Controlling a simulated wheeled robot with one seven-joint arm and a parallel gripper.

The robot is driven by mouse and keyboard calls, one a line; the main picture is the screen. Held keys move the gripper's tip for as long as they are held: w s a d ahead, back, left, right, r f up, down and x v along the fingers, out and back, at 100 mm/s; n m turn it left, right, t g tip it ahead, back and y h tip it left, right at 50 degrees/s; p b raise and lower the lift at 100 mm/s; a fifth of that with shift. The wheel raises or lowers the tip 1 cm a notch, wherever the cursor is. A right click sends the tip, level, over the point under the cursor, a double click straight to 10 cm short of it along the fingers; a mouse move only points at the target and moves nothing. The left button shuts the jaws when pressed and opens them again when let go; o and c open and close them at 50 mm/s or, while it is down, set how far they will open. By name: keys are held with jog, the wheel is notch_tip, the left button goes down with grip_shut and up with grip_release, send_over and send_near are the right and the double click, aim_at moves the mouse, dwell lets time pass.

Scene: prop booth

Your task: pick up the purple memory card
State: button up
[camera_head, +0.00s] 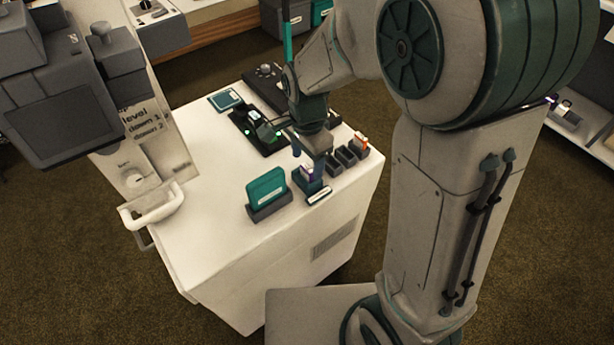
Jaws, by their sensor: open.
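A small card with a white face and a purple edge (309,171) stands in a small dark blue holder (309,187) near the right front part of the white cabinet top (215,170). I take it for the purple memory card; it is small and partly hidden. My gripper (310,160) points down over that holder, with its fingers close around or just above the card. It is open. I cannot tell whether the fingers touch the card.
Dark slots (343,157) stand right of the holder, with an orange and white card (361,141) at their far end. A teal case (266,188) stands in a grey stand to the left. A black device (257,130) lies behind. The cabinet's left front top is clear.

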aim_at(306, 171)
notch_tip(306, 171, down, 2)
jog(key=shift+f, duration=0.25)
jog(key=c, duration=1.1)
jog(key=shift+r, duration=0.1)
jog(key=shift+c, duration=0.2)
